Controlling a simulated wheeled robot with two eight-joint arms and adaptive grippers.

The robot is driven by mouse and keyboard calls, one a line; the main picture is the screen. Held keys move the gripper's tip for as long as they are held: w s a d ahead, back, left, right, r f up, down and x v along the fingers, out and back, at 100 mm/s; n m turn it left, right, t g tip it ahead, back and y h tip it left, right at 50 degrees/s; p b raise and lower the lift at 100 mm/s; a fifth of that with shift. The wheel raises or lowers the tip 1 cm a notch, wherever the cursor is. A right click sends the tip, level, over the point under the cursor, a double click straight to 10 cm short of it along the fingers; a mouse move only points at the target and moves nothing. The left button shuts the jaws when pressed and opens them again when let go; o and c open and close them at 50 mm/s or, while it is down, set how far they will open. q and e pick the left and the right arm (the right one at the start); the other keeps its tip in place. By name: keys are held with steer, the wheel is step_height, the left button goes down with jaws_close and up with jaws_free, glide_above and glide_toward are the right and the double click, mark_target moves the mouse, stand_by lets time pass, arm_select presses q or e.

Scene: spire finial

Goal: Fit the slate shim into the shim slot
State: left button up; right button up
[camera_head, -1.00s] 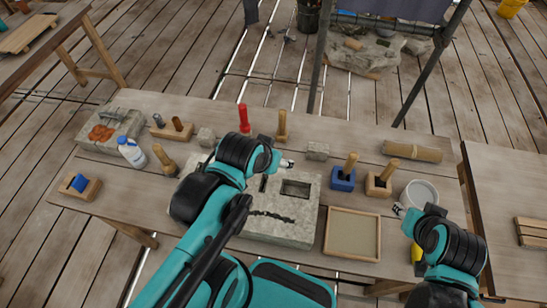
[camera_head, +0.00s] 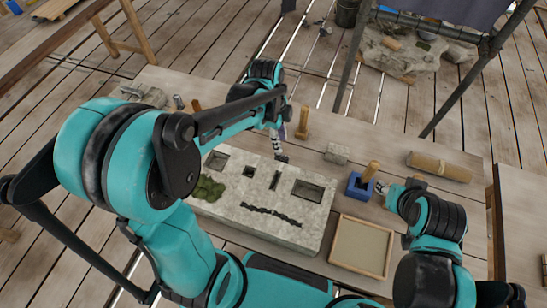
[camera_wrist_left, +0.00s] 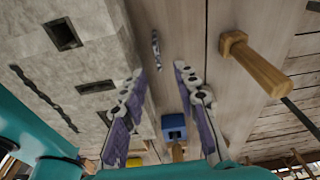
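The slate shim appears to be the thin, dark speckled strip (camera_wrist_left: 156,50) on the table, beyond my fingertips in the left wrist view. I cannot make it out in the head view. The pale stone block (camera_head: 235,205) has several recesses; the narrow slit (camera_head: 274,180) looks like the shim slot, and it also shows in the left wrist view (camera_wrist_left: 97,87). My left gripper (camera_head: 280,156) is over the block's back edge, its fingers apart and empty in the left wrist view (camera_wrist_left: 160,70). My right gripper (camera_head: 384,187) is by the blue block; its fingers are unclear.
The blue block (camera_head: 356,190) with a wooden handle stands right of the stone block. A wooden-handled tool (camera_head: 302,124) stands behind it, close to my left gripper. A small stone (camera_head: 337,153), a sand tray (camera_head: 361,246) and a paper roll (camera_head: 440,166) lie to the right.

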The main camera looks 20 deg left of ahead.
mark_target(283, 161)
arm_select(q)
steer(key=f+b, duration=0.1)
steer(key=f, duration=0.1)
steer(key=f+b, duration=0.1)
steer(key=f, duration=0.2)
steer(key=d+f+b, duration=0.1)
steer(key=f, duration=0.1)
steer(key=shift+f, duration=0.15)
steer(key=f, duration=0.1)
steer(key=f+b, duration=0.1)
steer(key=f, duration=0.1)
steer(key=f+b, duration=0.1)
steer(key=f, duration=0.1)
steer(key=shift+s+d, duration=0.15)
steer(key=shift+d, duration=0.15)
steer(key=shift+r, duration=0.1)
jaws_close()
